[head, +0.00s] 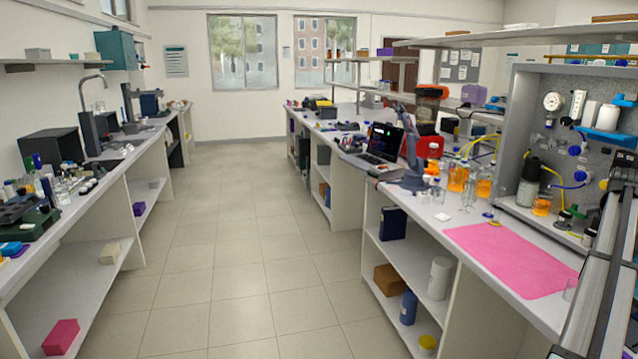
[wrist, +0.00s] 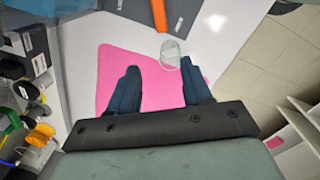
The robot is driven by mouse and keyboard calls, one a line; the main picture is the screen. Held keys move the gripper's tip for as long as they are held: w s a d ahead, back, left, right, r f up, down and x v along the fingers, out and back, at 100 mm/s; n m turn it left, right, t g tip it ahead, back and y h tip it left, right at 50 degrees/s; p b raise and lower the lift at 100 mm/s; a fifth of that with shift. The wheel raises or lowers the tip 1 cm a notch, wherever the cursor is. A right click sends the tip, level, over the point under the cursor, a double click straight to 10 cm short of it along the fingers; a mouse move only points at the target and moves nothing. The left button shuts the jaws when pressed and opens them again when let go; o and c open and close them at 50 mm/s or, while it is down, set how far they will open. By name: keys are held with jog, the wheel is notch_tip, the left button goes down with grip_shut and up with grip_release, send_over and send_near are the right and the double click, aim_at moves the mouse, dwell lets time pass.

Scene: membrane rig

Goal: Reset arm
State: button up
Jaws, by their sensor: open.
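My gripper (wrist: 160,79) shows in the wrist view with its two dark blue fingers spread apart. Nothing is between them. It is above the bench and points toward a pink mat (wrist: 112,62), which lies partly behind the fingers. The pink mat (head: 505,262) also lies on the right bench in the head view. A clear glass vessel (wrist: 171,53) stands at the mat's edge, just beyond the fingertips in the picture. I cannot make out the gripper in the head view.
A rig panel (head: 535,100) with gauges, tubing and valves stands behind the mat. Bottles of orange liquid (head: 458,178) and a laptop (head: 382,143) are further left on the bench. An orange object (wrist: 159,15) lies beyond the glass vessel. The floor aisle (head: 235,250) is clear.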

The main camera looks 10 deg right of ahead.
jog(key=w+a+f+t+h, duration=0.15)
jog(key=w+a+f, duration=0.25)
jog(key=w+a, duration=0.65)
jog(key=w+a+f+g+h, duration=0.1)
jog(key=w+a+f+h, duration=0.3)
jog(key=w+a, duration=0.6)
jog(key=a+f+m+y, duration=0.1)
jog(key=a+f, duration=0.8)
jog(key=f, duration=0.4)
jog(key=a+f+y, duration=0.2)
jog(key=a+f, duration=0.8)
jog(key=f, duration=0.2)
jog(key=s+a+f+m+g+y, duration=0.1)
jog(key=s+a+f, duration=0.6)
jog(key=a+f, duration=0.4)
jog(key=s+a+f+m+g+y, duration=0.1)
jog(key=s+a+f+g, duration=0.1)
jog(key=s+a+f, duration=0.75)
jog(key=s+a+f+m+g, duration=0.1)
jog(key=s+a+f, duration=0.2)
jog(key=s, duration=0.6)
jog(key=s+a+f+m+g, duration=0.1)
jog(key=s+a+f, duration=0.3)
jog(key=s+a, duration=0.3)
jog(key=s+a+f+m+g+y, duration=0.1)
jog(key=s+a+f, duration=0.3)
jog(key=s, duration=0.6)
jog(key=shift+s+a+g, duration=0.4)
jog(key=shift+a+g, duration=0.15)
jog(key=shift+a, duration=0.15)
